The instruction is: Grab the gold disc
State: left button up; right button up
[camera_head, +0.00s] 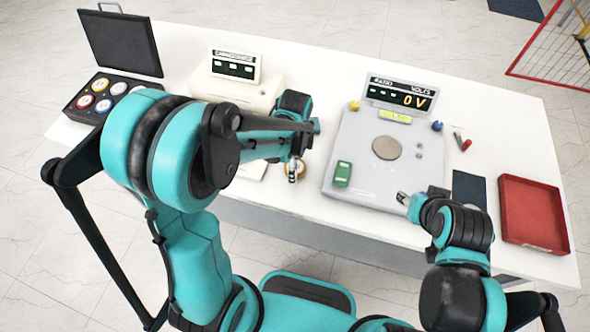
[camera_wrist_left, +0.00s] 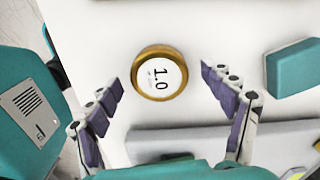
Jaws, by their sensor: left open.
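The gold disc (camera_head: 301,167) lies on the white table, left of the grey test panel. In the left wrist view the gold disc (camera_wrist_left: 159,73) has a gold rim and a white face marked 1.0. My left gripper (camera_head: 293,172) is at the disc in the head view. In the left wrist view its fingers (camera_wrist_left: 161,80) are spread wide, one on each side of the disc, apart from it. My right gripper (camera_head: 403,198) is at the front edge of the grey panel, too small to tell whether open or shut.
The grey panel (camera_head: 350,150) bears a round metal plate (camera_head: 387,148), a green block (camera_head: 342,174) and a display reading 0 V (camera_head: 402,93). A red tray (camera_head: 533,214) is at right. A black case (camera_head: 75,105) with several discs stands far left, partly hidden by my arm.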

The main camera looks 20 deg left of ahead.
pick_arm(q)
jog(key=shift+c, duration=1.1)
jog(key=c, duration=1.3)
jog(key=shift+r, duration=0.1)
